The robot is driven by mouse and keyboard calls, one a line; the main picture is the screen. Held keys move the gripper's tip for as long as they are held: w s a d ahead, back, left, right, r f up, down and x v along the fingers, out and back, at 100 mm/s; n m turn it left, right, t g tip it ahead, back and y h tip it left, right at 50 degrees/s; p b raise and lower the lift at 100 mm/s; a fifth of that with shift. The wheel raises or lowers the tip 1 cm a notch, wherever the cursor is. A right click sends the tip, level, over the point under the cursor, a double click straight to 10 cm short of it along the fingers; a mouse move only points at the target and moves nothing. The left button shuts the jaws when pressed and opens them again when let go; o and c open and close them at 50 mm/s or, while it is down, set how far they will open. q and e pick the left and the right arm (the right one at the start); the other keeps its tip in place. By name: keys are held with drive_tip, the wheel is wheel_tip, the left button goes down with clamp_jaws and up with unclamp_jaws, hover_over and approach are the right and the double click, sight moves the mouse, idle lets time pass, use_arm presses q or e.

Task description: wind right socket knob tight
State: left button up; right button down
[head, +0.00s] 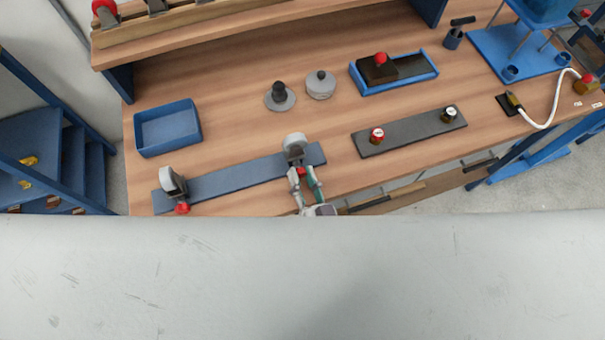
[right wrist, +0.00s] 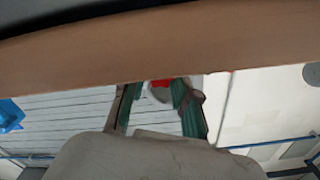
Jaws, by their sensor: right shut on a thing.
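The right socket (head: 294,143) is a grey round-headed fixture near the right end of a blue-grey strip (head: 240,175). Its red knob (head: 301,171) faces the table's front edge and is partly hidden by my fingers. My right gripper (head: 307,178) reaches up from the front edge and is shut on this knob. In the right wrist view the red knob (right wrist: 161,83) shows between the two green-sided fingers, partly hidden by the brown table edge. The left socket (head: 172,182) has its own red knob (head: 182,208) at the strip's left end. My left gripper is not in view.
A blue tray (head: 167,142) stands behind the strip. A dark plate (head: 400,136) with two small knobs lies to the right. Grey round parts (head: 320,86) and a blue-rimmed tray (head: 425,75) stand further back. An open drawer (head: 410,192) juts out at the front.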

drive_tip(key=shift+m+p, duration=0.3)
drive_tip(key=shift+m, duration=1.2)
drive_tip(key=c, duration=0.9)
unclamp_jaws()
drive_tip(key=shift+o, duration=0.2)
drive_tip(key=shift+f, duration=0.1)
